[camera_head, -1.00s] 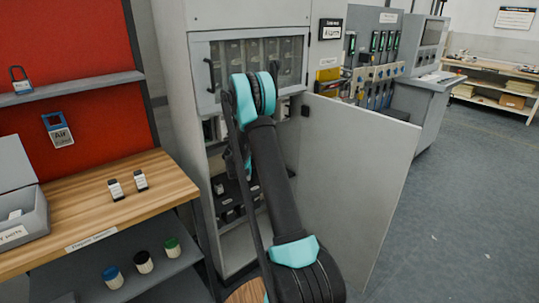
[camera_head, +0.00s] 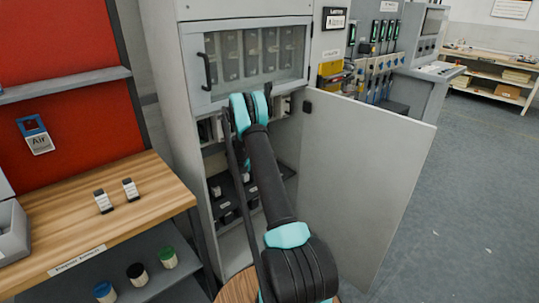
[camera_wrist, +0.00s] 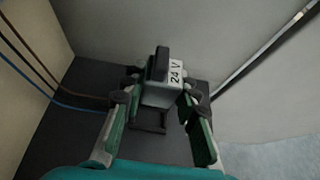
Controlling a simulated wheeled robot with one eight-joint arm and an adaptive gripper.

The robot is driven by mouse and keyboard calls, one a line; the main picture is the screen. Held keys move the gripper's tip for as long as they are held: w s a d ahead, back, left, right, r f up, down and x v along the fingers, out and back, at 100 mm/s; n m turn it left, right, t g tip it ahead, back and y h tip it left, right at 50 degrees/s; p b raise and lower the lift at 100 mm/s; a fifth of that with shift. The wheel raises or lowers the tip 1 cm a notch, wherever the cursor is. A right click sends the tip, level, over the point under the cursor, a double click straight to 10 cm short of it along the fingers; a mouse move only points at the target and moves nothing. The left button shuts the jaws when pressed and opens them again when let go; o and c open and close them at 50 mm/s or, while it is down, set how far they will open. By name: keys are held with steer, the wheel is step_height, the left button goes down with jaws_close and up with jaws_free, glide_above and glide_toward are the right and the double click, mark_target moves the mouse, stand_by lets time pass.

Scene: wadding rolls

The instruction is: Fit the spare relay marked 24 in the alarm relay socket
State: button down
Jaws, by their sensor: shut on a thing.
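My gripper (camera_wrist: 157,97) is shut on a relay (camera_wrist: 160,92) in the wrist view. The relay is a small grey block with a dark top and a white label reading "24 V". A dark shape shows just below the relay; I cannot tell whether it is a socket or whether they touch. In the head view my arm reaches into the open lower part of the grey cabinet (camera_head: 165,80), and my gripper is hidden behind my arm and the cabinet front there. The alarm relay socket cannot be made out for certain.
The open cabinet door (camera_head: 365,170) stands to the right of my arm. Dark blocks (camera_head: 222,205) sit on a cabinet shelf. Two small labelled blocks (camera_head: 116,195) stand on the wooden bench (camera_head: 60,205) at left. Brown and blue wires (camera_wrist: 40,65) run along the left in the wrist view.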

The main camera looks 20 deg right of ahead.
steer(key=shift+f, duration=2.35)
steer(key=shift+f, duration=0.7)
stand_by(0.7)
steer(key=c, duration=1.1)
jaws_free()
steer(key=shift+o, duration=0.2)
step_height(320, 180, up, 10)
steer(key=shift+f, duration=0.1)
steer(key=shift+s, duration=0.1)
